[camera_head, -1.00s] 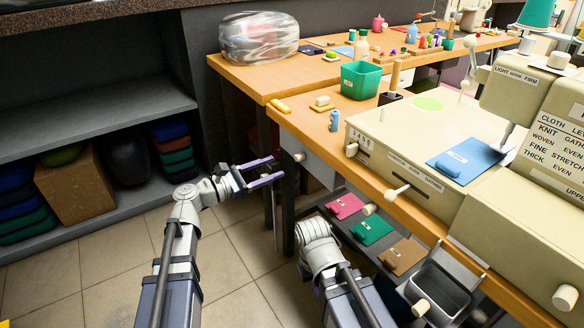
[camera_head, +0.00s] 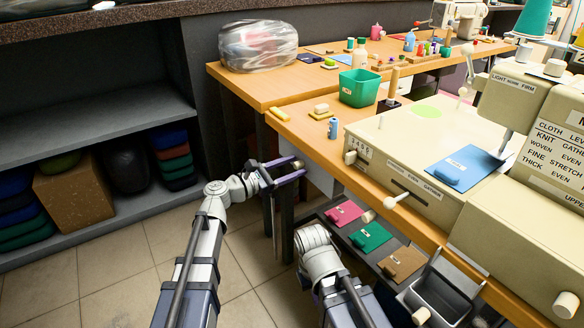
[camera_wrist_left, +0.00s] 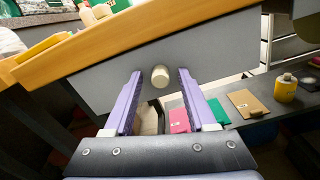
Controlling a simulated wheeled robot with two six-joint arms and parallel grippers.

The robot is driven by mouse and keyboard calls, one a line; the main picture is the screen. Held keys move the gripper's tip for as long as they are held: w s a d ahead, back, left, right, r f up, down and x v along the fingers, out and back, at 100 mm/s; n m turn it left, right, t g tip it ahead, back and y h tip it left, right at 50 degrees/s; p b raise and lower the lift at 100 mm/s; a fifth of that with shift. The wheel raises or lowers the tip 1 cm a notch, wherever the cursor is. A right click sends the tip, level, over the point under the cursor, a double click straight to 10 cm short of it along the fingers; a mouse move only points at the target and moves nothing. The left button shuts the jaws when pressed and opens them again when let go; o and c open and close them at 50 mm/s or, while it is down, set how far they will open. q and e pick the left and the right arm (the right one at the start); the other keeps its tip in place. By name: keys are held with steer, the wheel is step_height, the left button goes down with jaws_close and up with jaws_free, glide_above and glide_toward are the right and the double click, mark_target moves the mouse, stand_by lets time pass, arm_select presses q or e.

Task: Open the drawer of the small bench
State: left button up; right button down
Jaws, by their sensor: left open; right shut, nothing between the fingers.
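The small bench (camera_head: 287,128) has a wooden top. Below its edge is a grey drawer front (camera_head: 320,178) with a round cream knob (camera_head: 299,164). The drawer front (camera_wrist_left: 215,58) looks flush under the top in the left wrist view. My left gripper (camera_head: 289,172) is open in front of it. In the left wrist view the knob (camera_wrist_left: 160,76) lies between and just beyond the purple fingertips (camera_wrist_left: 158,74), and no finger visibly closes on it. My right gripper (camera_head: 304,282) is low, folded back at the wrist; its fingers are mostly hidden and it holds nothing.
A low shelf under the bench holds pink (camera_head: 344,213), green (camera_head: 370,237) and brown (camera_head: 402,262) packets. A cream sewing machine (camera_head: 420,150) stands on the bench at right. A dark leg (camera_head: 285,215) stands below the drawer. Tiled floor (camera_head: 130,285) is free at left.

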arm_select(q)
steer(key=shift+c, duration=0.4)
jaws_close()
stand_by(0.9)
